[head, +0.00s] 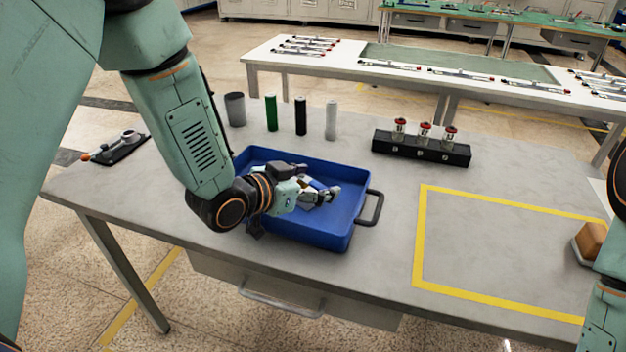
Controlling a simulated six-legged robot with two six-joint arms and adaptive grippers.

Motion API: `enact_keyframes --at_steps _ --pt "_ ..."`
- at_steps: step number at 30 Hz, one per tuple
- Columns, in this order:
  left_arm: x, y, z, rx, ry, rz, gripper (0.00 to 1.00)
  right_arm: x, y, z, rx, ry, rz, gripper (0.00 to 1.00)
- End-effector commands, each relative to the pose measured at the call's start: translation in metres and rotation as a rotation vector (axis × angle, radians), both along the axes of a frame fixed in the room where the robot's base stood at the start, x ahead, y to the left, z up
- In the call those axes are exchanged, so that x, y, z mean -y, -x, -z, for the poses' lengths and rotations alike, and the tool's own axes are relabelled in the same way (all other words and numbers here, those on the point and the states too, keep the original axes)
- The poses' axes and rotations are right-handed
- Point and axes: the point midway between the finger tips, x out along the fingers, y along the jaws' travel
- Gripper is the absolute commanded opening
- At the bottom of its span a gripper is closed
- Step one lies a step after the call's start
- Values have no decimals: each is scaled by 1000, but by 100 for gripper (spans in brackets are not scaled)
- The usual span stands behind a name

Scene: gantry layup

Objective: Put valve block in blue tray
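The blue tray (345,228) lies on the grey table, with a dark handle at its right end. My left gripper (318,181) is inside the tray's outline, pointing right. Its fingers look spread, with blue showing between them. A small grey metallic shape (319,196) is at the lower finger; I cannot tell whether it is the valve block or part of the gripper. No other thing is clearly recognisable as the valve block. My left wrist hides part of the tray's near left side. Only part of my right arm shows at the right edge; its gripper is out of view.
Grey, green, black and white cylinders (300,116) stand behind the tray. A black rack (420,149) holds red-topped parts. A brown block (591,241) is at far right, a dark mat with a tool (122,147) at left.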

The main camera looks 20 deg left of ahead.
Motion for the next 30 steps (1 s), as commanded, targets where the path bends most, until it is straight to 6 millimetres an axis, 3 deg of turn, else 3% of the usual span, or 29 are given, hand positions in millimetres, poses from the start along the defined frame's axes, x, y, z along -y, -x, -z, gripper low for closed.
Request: enact_keyframes --at_steps 6,19,30 --pt "0 0 -1 0 0 0 95 0 0 0 1 0 0 40" --pt "0 0 -7 1 0 0 95 0 0 -4 0 0 0 40" --pt "-24 43 -27 -1 5 -5 95 0 0 -15 0 0 0 40"
